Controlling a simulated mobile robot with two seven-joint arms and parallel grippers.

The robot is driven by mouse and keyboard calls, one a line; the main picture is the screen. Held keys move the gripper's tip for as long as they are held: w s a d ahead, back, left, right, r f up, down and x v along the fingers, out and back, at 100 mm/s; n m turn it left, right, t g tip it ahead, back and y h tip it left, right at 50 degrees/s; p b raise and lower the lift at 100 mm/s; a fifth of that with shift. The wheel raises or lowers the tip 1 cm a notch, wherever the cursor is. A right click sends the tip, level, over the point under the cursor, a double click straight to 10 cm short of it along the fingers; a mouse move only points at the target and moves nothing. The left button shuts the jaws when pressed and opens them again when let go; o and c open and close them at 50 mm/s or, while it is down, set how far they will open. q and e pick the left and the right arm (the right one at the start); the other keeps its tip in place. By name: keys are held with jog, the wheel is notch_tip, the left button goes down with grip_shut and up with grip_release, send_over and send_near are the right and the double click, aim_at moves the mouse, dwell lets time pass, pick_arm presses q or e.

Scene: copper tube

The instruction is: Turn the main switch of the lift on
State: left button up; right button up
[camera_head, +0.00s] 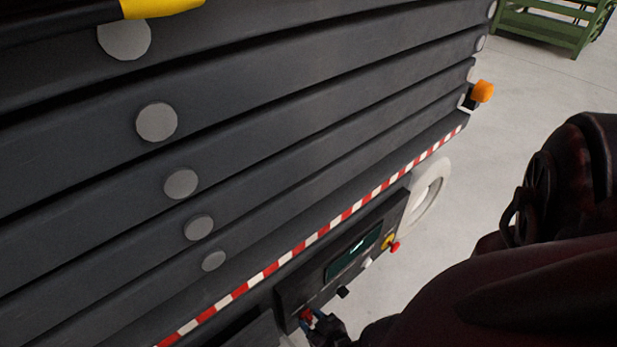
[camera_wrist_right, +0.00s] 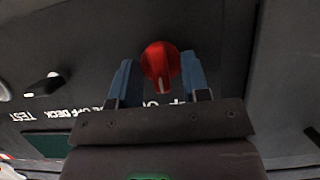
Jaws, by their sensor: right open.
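The red main switch (camera_wrist_right: 160,64) is a round knob with a pale pointer mark, set on the lift's dark control panel (camera_wrist_right: 222,30). In the wrist view my right gripper (camera_wrist_right: 158,72) is open, with one blue finger on each side of the knob. Small gaps seem to show beside it; contact cannot be told. In the head view the switch (camera_head: 305,314) shows as a small red spot at the panel's lower left end, with the right gripper (camera_head: 318,320) right at it. My left gripper is not in view.
The lift's dark ribbed side (camera_head: 290,110) rises above a red-and-white striped edge (camera_head: 310,240).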

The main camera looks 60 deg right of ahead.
jog(key=shift+c, duration=0.4)
grip_shut()
jog(key=shift+m, duration=0.3)
jog(key=m+y, duration=0.1)
jog(key=m+t+y, duration=0.1)
jog(key=m, duration=0.1)
jog(key=shift+d+y, duration=0.2)
jog(key=shift+y, duration=0.1)
jog(key=m+t+y, duration=0.1)
jog(key=m, duration=0.1)
jog(key=m+y, duration=0.1)
jog(key=m, duration=0.1)
jog(key=shift+s+d+f+m+t, duration=0.1)
jog(key=shift+s+f+m+t, duration=0.1)
jog(key=shift+m+t, duration=0.2)
dwell(0.4)
jog(key=shift+o, duration=0.4)
grip_release()
jog(key=shift+w, duration=0.1)
